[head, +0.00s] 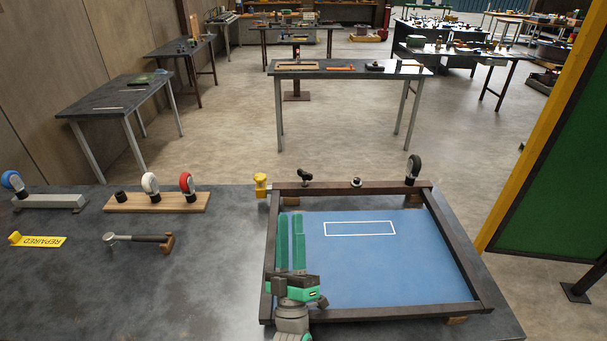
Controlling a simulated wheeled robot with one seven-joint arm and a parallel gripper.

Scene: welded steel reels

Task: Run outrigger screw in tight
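I cannot tell for sure which part is the outrigger screw. A dark steel frame (455,240) around a blue panel (380,265) lies on the bench. Along its far bar are a small black knob-like part (305,176), a small metal fitting (356,182) and an upright black caster wheel (413,168). A yellow knob-like part (261,183) stands at the frame's far left corner. My gripper (291,216), with long green fingers, reaches over the left part of the frame, short of the far bar. Its fingers lie close together, and nothing shows between them.
A green panel with a yellow post (530,130) stands at right. Bare bench lies left of the frame.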

